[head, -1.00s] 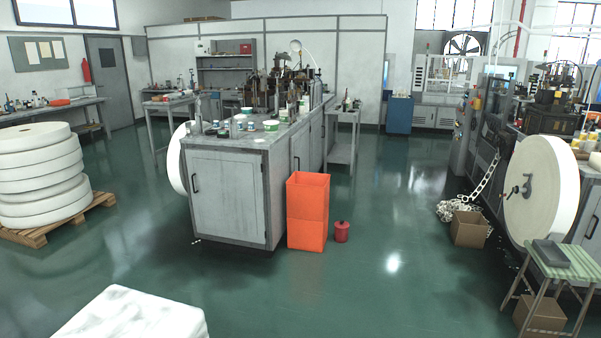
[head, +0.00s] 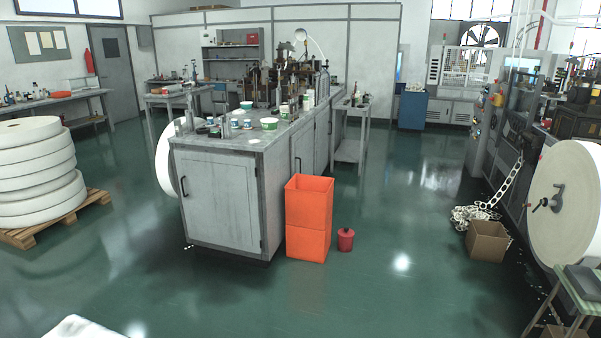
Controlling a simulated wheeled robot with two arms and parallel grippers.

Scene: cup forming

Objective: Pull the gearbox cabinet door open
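A grey cabinet bench stands in the middle of the head view. Its near end has a closed door (head: 220,203) with a dark vertical handle (head: 183,187) on the door's left side. Its long right side has more closed doors, one with a dark handle (head: 298,166). I cannot tell from the picture which door belongs to the gearbox. Cups, bowls and machinery stand on the bench top (head: 212,142). Neither of my grippers is in view.
Orange bins (head: 308,220) and a small red can (head: 345,240) stand by the bench's right near corner. Paper rolls (head: 38,175) on a pallet are at left. A cardboard box (head: 487,241) and large roll (head: 566,205) are at right. The green floor in front is clear.

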